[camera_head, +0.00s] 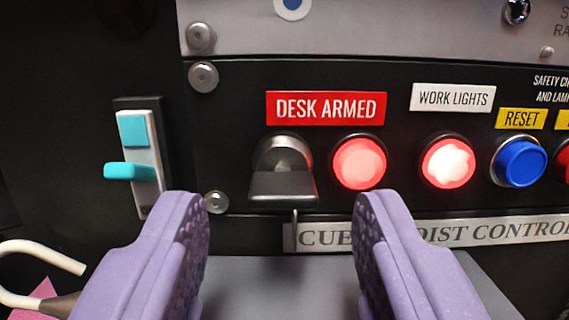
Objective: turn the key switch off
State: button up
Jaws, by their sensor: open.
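The key switch (283,172) is a dark metallic piece with a broad flat tab, set in the black panel under the red "DESK ARMED" label (326,107). A thin strip hangs below its tab. My gripper (283,205) is open, with its two purple fingers spread apart. The switch lies in the picture between the fingertips and slightly above them. I see nothing held between the fingers. I cannot tell how far the fingertips are from the panel.
Right of the switch are a lit red button (359,163), another lit red button (448,162) and a blue button (520,163). A cyan-and-white switch (138,160) is at left. A bent cream hook (42,256) is at lower left. A grey surface (280,285) lies below.

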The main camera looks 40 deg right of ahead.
jog(key=shift+x, duration=0.8)
jog(key=shift+s, duration=0.1)
grip_shut()
